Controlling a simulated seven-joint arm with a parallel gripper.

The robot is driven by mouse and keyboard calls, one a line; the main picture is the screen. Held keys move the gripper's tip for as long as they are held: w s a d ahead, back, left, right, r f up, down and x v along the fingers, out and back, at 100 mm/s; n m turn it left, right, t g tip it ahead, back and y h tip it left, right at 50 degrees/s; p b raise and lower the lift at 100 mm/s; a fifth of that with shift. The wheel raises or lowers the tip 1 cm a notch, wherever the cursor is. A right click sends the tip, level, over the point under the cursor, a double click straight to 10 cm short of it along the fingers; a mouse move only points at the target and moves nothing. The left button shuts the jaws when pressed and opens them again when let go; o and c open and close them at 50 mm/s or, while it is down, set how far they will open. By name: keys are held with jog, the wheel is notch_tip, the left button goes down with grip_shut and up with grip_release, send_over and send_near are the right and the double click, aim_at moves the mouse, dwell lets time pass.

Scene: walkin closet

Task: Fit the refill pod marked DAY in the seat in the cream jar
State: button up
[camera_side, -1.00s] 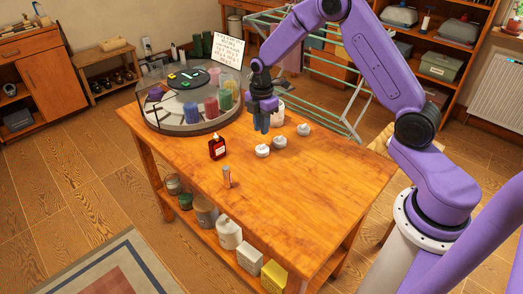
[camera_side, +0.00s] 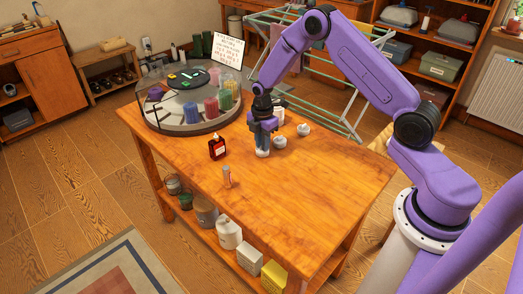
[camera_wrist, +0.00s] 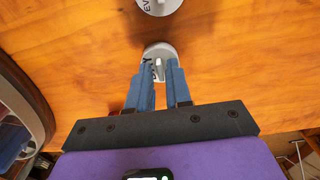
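Three round white pods stand on the wooden table: a left one (camera_side: 262,153), a middle one (camera_side: 280,142) and a right one (camera_side: 303,129). My gripper (camera_side: 262,149) is down over the left pod. In the wrist view, my fingers (camera_wrist: 160,72) stand on either side of this pod's (camera_wrist: 153,50) upright tab, with slight gaps showing. Its lettering is partly covered; a final "Y" shows. A neighbouring pod (camera_wrist: 160,4) shows letters like "EV". A white jar (camera_side: 279,115), likely the cream jar, stands behind my gripper, partly hidden; its seat cannot be seen.
A dark red bottle (camera_side: 217,148) and a small upright tube (camera_side: 227,177) stand left of my gripper. A round glass-walled tray (camera_side: 187,129) with coloured candles fills the back left. The table's front right is clear.

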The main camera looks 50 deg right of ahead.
grip_shut()
jog(key=shift+r, duration=2.5)
